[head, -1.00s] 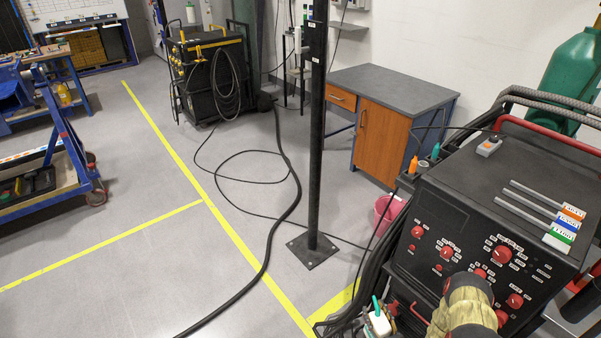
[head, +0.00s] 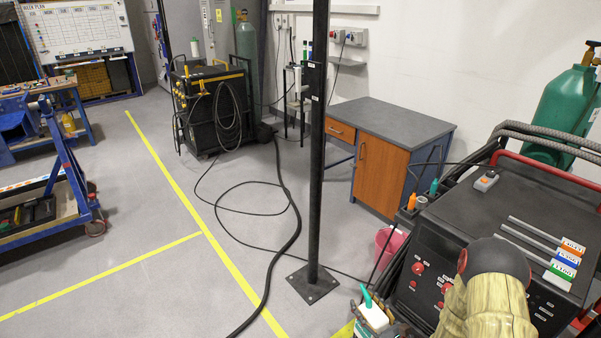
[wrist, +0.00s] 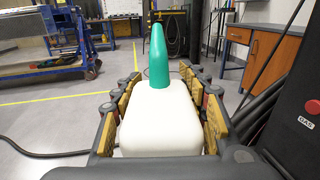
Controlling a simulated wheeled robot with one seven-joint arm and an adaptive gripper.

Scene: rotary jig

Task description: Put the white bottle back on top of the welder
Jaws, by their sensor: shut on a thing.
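The white bottle (head: 373,317) with a green nozzle shows at the bottom of the head view, in front of the welder's left front corner. It fills the middle of the wrist view (wrist: 160,125), upright, nozzle up. My gripper (wrist: 163,108) is shut on it, yellow-padded fingers on both sides. In the head view my gripper (head: 397,328) is mostly cut off or hidden. The welder (head: 500,222) is the black machine at right; its flat top lies higher in the picture than the bottle. My arm covers part of its front panel.
On the welder's top are a grey switch box (head: 486,181) and rods with coloured tags (head: 562,262). Orange and teal bottles (head: 411,201) stand at its left edge. A black post (head: 317,150) rises left of it. A pink bucket (head: 390,243) sits behind.

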